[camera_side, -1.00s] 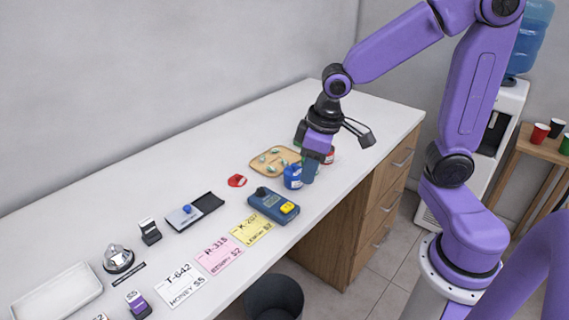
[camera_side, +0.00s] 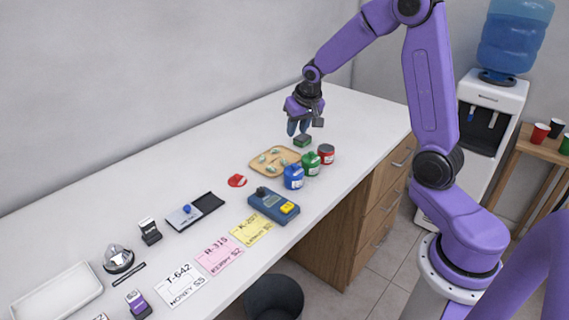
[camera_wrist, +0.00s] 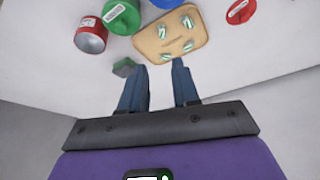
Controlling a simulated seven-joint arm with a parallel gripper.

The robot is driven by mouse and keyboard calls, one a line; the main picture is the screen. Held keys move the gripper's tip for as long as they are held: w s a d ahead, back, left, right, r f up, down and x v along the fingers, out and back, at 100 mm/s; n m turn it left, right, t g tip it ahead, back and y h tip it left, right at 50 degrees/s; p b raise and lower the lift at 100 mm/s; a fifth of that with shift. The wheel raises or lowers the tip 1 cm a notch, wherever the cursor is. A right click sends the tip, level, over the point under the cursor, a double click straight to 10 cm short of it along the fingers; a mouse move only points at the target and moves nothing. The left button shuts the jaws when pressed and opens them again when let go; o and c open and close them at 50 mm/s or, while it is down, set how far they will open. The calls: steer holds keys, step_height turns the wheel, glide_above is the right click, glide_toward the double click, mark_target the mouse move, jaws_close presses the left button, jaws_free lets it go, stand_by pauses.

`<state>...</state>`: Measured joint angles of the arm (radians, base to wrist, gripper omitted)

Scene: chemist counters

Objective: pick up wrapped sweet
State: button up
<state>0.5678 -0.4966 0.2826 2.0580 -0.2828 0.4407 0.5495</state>
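Several small wrapped sweets, pale with green, lie spread on a tan wooden tray (camera_side: 255,166). One sweet (camera_side: 275,153) shows there in the side view, and a sweet (camera_wrist: 188,22) shows on the tray (camera_wrist: 150,42) in the wrist view. My gripper (camera_side: 297,133) is above the counter just behind the tray, fingers pointing down. In the wrist view my gripper (camera_wrist: 158,68) has its two blue fingers apart with nothing between them. The tray's near edge lies just beyond the fingertips. No sweet is held.
Blue (camera_side: 293,177), green (camera_side: 311,163) and red (camera_side: 326,154) jars stand right of the tray. A small green-grey block (camera_side: 303,140) is close to my fingers. A red flat item (camera_side: 237,180) lies left of the tray. The counter behind is clear.

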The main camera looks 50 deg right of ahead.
glide_toward(285, 161)
steer(key=shift+s+x, duration=0.2)
steer(key=shift+x, duration=3.95)
steer(key=shift+w, duration=0.15)
steer(key=shift+c, duration=0.4)
jaws_close()
